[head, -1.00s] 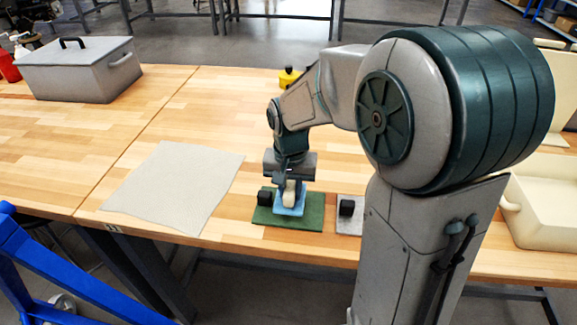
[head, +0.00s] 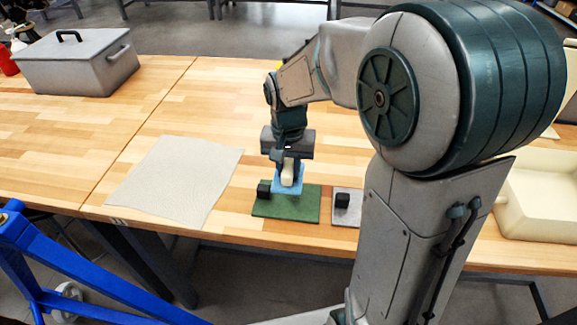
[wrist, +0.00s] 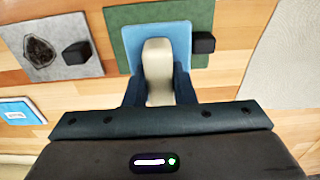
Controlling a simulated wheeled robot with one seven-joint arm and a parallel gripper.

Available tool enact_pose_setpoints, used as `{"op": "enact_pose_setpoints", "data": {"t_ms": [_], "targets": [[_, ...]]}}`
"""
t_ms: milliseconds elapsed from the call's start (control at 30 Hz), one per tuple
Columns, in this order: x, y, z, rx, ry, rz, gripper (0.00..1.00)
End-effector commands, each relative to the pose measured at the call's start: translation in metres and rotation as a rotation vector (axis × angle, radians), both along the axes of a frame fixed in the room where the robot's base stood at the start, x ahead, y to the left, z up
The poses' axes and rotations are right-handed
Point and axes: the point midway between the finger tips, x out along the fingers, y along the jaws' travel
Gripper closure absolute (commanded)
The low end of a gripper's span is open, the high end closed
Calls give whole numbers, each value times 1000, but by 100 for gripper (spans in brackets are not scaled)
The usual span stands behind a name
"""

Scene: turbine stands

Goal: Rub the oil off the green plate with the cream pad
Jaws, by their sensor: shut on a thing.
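My gripper (head: 288,163) is shut on the cream block (wrist: 158,72), which has a flat light-blue sheet (wrist: 133,45) under it. The sheet also shows in the head view (head: 282,187). The pad is over the back part of the green plate (head: 290,211), seeming raised above it; the exact gap is hard to tell. The plate also shows in the wrist view (wrist: 118,24), partly hidden by the pad. A black block (head: 263,190) is at the plate's left side in the head view. I see no oil on the plate's visible parts.
A grey plate (wrist: 70,40) with a dark stain and a black block lies beside the green one. A pale cloth (head: 172,180) lies left on the table. A grey lidded box (head: 80,65) stands back left, a cream bin (head: 545,200) at right.

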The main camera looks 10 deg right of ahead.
Motion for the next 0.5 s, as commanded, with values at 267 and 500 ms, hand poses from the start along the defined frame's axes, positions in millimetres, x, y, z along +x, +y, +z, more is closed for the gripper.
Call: {"op": "enact_pose_setpoints", "data": {"t_ms": [267, 500], "targets": [[-1, -3, 1, -1, 1, -2, 100], [-9, -23, 0, 0, 0, -5, 100]]}}
